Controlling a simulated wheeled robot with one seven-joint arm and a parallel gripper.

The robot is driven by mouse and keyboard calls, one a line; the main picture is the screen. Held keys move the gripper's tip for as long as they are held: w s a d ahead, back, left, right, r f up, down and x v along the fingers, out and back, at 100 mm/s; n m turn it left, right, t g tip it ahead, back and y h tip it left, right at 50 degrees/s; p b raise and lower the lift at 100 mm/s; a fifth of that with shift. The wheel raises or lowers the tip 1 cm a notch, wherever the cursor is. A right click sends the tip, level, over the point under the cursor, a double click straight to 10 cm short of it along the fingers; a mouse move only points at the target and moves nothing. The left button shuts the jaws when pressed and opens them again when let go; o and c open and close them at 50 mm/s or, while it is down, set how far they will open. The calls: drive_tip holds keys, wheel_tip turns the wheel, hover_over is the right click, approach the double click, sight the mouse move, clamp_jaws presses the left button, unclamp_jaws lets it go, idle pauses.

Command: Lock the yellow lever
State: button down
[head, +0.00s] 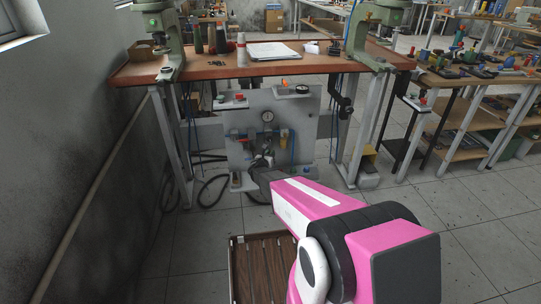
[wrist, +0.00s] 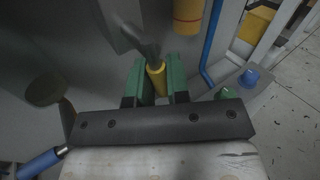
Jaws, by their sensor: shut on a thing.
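The yellow lever (wrist: 157,78) shows in the wrist view as a short yellow grip on a grey stem, between the two green fingers of my gripper (wrist: 158,73). The fingers are shut on it, one on each side. In the head view my gripper (head: 262,164) is at the lower part of the grey pneumatic panel (head: 309,124) under the workbench. The lever cannot be made out there, as my gripper and wrist cover that area.
A yellow cylinder (wrist: 188,14) hangs just beyond my fingers, beside a blue hose (wrist: 213,45). A blue button (wrist: 250,76) and a blue handle (wrist: 40,163) are nearby. The workbench (head: 222,70) overhangs the panel. A slatted crate (head: 262,268) is on the floor below my arm.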

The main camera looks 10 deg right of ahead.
drive_tip(key=shift+a+m+g+y, duration=0.3)
drive_tip(key=shift+m+g, duration=0.1)
drive_tip(key=shift+m, duration=0.3)
drive_tip(key=shift+f, duration=0.1)
drive_tip(key=c, duration=1.4)
unclamp_jaws()
drive_tip(key=v, duration=1.1)
drive_tip(key=shift+d, duration=0.1)
